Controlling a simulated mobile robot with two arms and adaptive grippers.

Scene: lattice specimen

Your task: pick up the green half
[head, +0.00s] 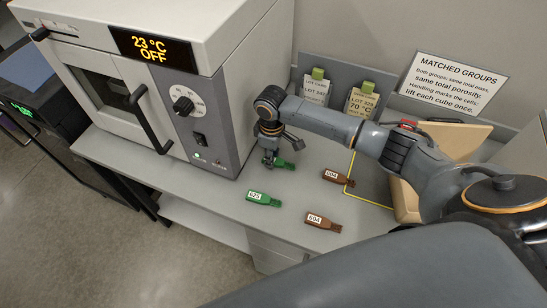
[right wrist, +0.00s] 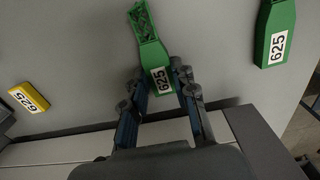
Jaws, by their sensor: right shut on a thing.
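A green half (head: 285,164) is at my right gripper (head: 270,160), near the oven's lower right corner; the gripper hides part of it. In the right wrist view this green half (right wrist: 150,50) has a 625 label and a lattice end pointing away. My right gripper (right wrist: 163,82) is shut on its labelled end. I cannot tell whether it touches the counter. A second green half (head: 264,199), also labelled 625, lies free on the counter nearer the front; it also shows in the right wrist view (right wrist: 278,30). My left gripper is not in view.
Two brown halves labelled 604 lie to the right, one farther back (head: 336,177) and one nearer the front (head: 324,222). A yellow piece labelled 625 (right wrist: 28,97) shows in the right wrist view. The oven (head: 228,110) stands left. Lot cards (head: 361,100) stand behind my arm.

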